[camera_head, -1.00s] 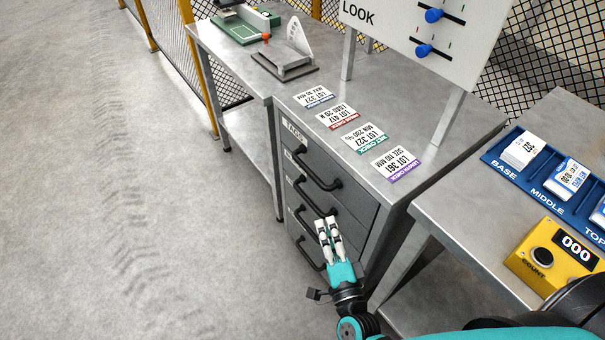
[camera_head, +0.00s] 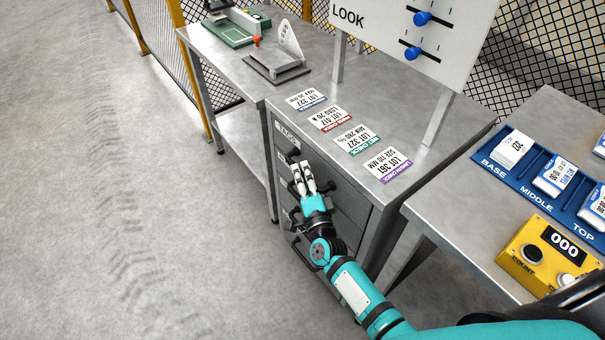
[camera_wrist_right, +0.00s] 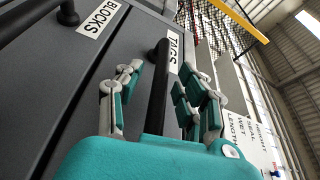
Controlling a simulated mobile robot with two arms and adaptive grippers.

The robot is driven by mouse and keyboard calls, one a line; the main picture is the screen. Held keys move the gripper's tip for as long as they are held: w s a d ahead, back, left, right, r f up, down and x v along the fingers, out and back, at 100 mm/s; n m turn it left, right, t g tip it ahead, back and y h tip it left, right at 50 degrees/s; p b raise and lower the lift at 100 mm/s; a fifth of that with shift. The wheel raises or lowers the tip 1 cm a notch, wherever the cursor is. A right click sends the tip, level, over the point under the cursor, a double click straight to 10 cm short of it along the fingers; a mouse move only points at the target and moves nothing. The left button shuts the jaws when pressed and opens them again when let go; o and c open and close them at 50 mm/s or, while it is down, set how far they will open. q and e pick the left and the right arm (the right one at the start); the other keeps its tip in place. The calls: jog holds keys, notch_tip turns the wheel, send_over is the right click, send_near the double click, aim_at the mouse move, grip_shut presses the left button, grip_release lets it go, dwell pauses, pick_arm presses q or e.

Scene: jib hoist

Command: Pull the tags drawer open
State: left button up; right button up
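The tags drawer (camera_head: 285,144) is the top drawer of the grey cabinet and looks shut. Its label (camera_wrist_right: 173,50) reads TAGS in the right wrist view. Its black bar handle (camera_wrist_right: 157,95) runs between the fingers of my right gripper (camera_wrist_right: 160,82). The fingers are spread, one side left of the bar and the other right of it, with gaps visible. In the head view my right gripper (camera_head: 303,178) is at the top drawer's front and hides most of the handle. My left gripper is not in view.
The blocks drawer (camera_wrist_right: 75,55) lies beside the tags drawer in the wrist view. Several printed cards (camera_head: 356,140) lie on the cabinet top (camera_head: 425,165). A side table holds a blue tray (camera_head: 485,157) and a yellow counter box (camera_head: 515,265). The floor (camera_head: 150,230) left of the cabinet is clear.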

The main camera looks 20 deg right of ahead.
jog(key=shift+w, duration=0.25)
grip_shut()
dwell(0.3)
